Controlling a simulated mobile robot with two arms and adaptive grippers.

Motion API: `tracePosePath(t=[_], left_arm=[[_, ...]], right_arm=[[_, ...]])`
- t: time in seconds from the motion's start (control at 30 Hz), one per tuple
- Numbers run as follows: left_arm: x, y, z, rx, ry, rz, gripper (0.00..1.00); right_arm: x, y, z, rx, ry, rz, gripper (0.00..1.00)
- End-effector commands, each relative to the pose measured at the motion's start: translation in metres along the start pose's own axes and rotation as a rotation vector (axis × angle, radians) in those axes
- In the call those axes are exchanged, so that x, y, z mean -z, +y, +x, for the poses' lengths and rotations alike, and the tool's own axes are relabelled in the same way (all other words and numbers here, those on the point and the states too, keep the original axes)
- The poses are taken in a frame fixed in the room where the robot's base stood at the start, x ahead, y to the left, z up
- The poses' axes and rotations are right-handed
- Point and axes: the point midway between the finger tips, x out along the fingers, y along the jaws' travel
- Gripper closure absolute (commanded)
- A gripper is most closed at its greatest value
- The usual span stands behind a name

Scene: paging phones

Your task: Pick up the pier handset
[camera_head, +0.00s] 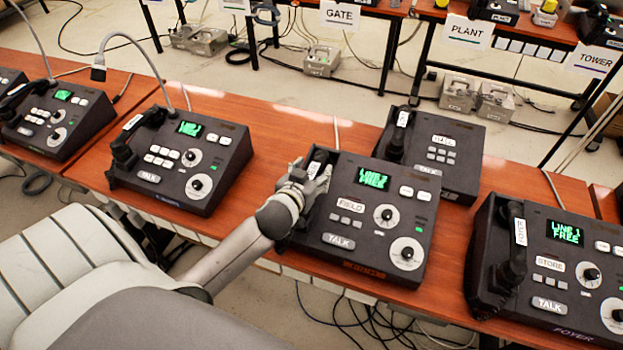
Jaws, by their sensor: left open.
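My left gripper (312,178) is open at the left side of the middle black desk phone (375,222), whose screen reads "LINE 2 FREE". That phone's handset lies along its left side, under and beside my fingers, and is mostly hidden by them. Whether the fingers touch it I cannot tell. The orange name on the phone's front edge is too small to read, and no "PIER" label is legible. My right gripper is not in view.
Another phone (445,150) with its own handset (397,134) stands close behind. The foyer phone (560,265) stands right, its handset (514,250) cradled. A phone (185,158) stands left, beside a gooseneck microphone (98,72). Some bare wooden desk (278,140) shows between phones.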

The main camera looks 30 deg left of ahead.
Motion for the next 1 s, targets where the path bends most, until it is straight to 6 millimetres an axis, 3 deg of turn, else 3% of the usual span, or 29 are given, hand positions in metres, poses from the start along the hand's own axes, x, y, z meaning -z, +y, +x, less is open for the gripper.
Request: tracePosePath(t=[0.17,0.6,1.0], left_arm=[[-0.0004,0.0001,-0.0001,0.000,0.000,0.000,0.44],[-0.0004,0.0002,-0.0004,0.000,-0.001,0.000,0.99],[0.0082,0.0001,-0.0031,0.000,0.005,0.001,0.99]], right_arm=[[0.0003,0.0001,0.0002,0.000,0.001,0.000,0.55],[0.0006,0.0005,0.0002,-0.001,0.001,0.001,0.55],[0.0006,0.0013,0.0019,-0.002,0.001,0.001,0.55]])
